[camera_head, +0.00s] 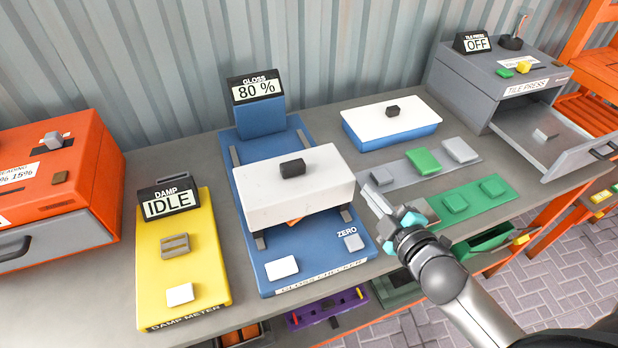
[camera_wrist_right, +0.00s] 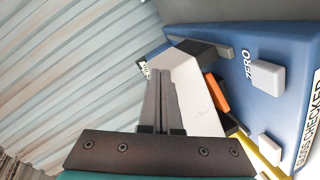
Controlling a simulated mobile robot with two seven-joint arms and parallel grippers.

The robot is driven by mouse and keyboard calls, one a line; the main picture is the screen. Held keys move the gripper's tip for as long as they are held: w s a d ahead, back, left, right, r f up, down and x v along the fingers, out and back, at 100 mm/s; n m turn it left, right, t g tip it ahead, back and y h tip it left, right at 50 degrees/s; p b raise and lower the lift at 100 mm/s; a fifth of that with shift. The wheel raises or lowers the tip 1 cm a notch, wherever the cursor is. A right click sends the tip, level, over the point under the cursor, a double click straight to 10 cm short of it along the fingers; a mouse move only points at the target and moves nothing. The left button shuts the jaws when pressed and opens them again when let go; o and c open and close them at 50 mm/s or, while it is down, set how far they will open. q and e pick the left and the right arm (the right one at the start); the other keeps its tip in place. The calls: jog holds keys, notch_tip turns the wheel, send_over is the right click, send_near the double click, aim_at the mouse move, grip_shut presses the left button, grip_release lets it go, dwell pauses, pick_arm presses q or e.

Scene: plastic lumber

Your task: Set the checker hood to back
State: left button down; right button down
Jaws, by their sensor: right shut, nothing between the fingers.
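The blue gloss checker (camera_head: 290,268) stands mid-table, with an upright display (camera_head: 257,90) reading GLOSS 80 %. Its white hood (camera_head: 265,192) with a black knob (camera_head: 292,168) sits across two grey rails. It covers the middle of the base; bare rail shows behind and in front of it. An orange piece (camera_head: 295,222) peeks out under its front edge. My right gripper (camera_head: 376,198) is shut and empty, just right of the hood. In the right wrist view its fingers (camera_wrist_right: 166,100) overlap the white hood (camera_wrist_right: 200,100); I cannot tell whether they touch. My left gripper is not in view.
A yellow damp meter (camera_head: 180,255) stands left of the checker. A blue box with a white lid (camera_head: 375,115) stands behind right. Grey and green strips with blocks (camera_head: 423,160) lie right, near my right arm. The grey tile press (camera_head: 500,85) has its drawer open.

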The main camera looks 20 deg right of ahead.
notch_tip(320, 180, up, 2)
jog(key=n+t+y, duration=0.1)
jog(key=n+y, duration=0.2)
jog(key=n, duration=0.1)
jog(key=n+g+y, duration=0.4)
jog(key=n+y, duration=0.6)
jog(key=n, duration=0.2)
send_near(311, 190)
jog(key=shift+s+r, duration=0.5)
jog(key=shift+s, duration=0.2)
jog(key=shift+s+r, duration=0.5)
jog(key=shift+s, duration=0.25)
jog(key=x, duration=0.4)
jog(key=w+d+x, duration=0.1)
jog(key=x, duration=0.3)
jog(key=p+x, duration=0.1)
jog(key=x, duration=0.2)
jog(key=shift+w+a+f, duration=0.1)
jog(key=shift+w+f, duration=0.05)
jog(key=shift+w, duration=1.05)
